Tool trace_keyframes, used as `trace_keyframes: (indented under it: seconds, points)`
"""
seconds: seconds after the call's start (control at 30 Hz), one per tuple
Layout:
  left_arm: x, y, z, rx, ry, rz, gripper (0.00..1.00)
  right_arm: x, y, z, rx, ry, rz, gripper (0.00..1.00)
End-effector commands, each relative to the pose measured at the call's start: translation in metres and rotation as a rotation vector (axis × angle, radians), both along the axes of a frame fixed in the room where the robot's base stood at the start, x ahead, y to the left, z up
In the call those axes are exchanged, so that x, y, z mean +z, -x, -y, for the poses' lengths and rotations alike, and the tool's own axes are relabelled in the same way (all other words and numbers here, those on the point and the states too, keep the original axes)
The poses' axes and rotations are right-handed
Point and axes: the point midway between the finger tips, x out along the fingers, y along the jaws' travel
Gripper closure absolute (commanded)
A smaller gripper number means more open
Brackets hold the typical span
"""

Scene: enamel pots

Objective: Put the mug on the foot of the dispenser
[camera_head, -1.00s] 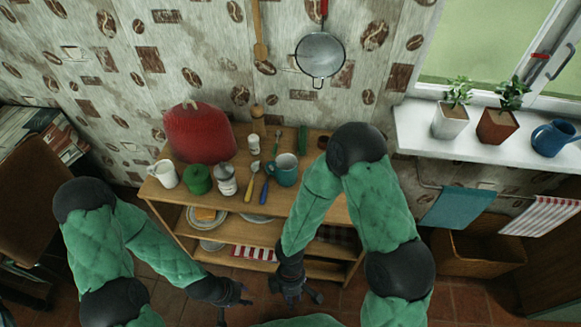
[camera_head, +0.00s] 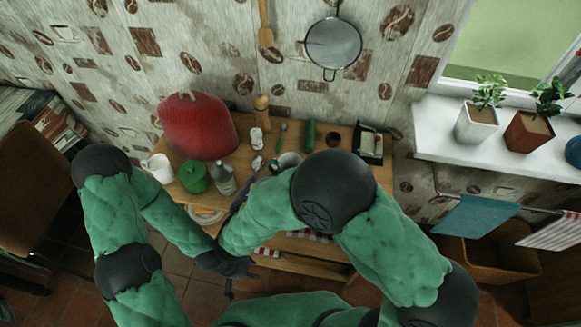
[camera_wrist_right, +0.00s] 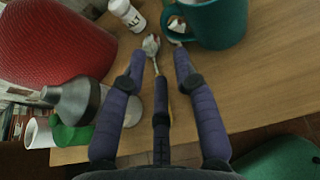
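A teal mug (camera_head: 288,160) stands on the table, half hidden behind my right arm; in the right wrist view it is at the top right (camera_wrist_right: 218,25), its handle towards the left. A white mug (camera_head: 158,168) stands at the table's left end. Nothing clearly shows as a dispenser or its foot; a red quilted cover (camera_head: 198,126) stands at the back left. My right gripper (camera_wrist_right: 159,68) is open and empty above the table, its fingers around the line of a spoon (camera_wrist_right: 152,44), left of the teal mug. My left gripper (camera_head: 230,280) is low, in front of the table; its fingers are unclear.
A green pot (camera_head: 194,177) and a metal-topped shaker (camera_head: 223,178) stand close left of my right gripper. A salt shaker (camera_wrist_right: 127,14), a wooden mill (camera_head: 262,108) and a black-framed box (camera_head: 369,145) stand farther back. A windowsill with potted plants is at right.

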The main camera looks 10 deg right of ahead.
Motion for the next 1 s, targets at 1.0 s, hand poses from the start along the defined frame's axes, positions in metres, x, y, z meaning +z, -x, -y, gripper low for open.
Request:
trace_keyframes:
  seconds: [1.0]
  points:
    - [-0.040,0.000,0.000,0.000,0.000,0.000,0.60,-0.036,-0.078,0.028,-0.004,-0.002,-0.004,0.70]
